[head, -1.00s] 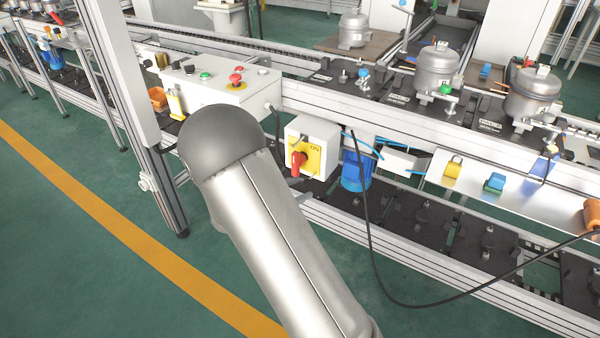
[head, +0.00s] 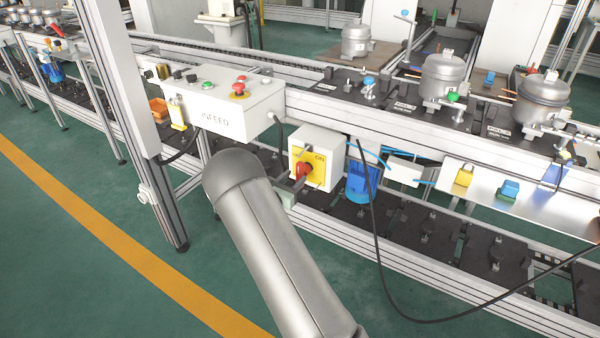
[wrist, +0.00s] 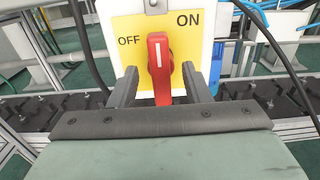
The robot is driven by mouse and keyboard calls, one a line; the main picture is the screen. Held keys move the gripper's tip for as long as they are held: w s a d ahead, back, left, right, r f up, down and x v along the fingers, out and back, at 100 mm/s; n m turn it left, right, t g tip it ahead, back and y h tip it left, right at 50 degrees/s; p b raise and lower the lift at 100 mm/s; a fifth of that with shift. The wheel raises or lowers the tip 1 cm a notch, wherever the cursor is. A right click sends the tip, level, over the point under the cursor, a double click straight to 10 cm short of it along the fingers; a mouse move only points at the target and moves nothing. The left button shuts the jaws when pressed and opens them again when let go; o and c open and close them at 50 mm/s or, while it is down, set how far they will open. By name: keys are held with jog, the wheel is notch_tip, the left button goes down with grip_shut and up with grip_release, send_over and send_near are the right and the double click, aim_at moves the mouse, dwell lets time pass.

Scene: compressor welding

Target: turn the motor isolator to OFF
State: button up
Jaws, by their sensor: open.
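The motor isolator (head: 317,150) is a white box with a yellow front plate and a red rotary handle (head: 304,170). In the wrist view the yellow plate (wrist: 133,58) reads OFF at left and ON at upper right. The red handle (wrist: 162,52) stands roughly upright in the picture, its white mark at the upper end, between the two words. My gripper (wrist: 159,72) is open, with one finger on each side of the handle. I cannot tell whether either finger touches it. In the head view my gripper (head: 293,184) is partly hidden by my arm.
A white INFEED control box (head: 220,108) with buttons and a yellow padlock-like tag stands up-left of the isolator. A blue cylinder (head: 362,182) is close on the right. A black cable (head: 374,240) hangs in front of the conveyor. An aluminium post (head: 140,110) stands left.

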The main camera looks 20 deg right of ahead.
aim_at(298, 173)
jog(key=shift+x, duration=2.3)
jog(key=shift+c, duration=0.3)
jog(key=c, duration=0.7)
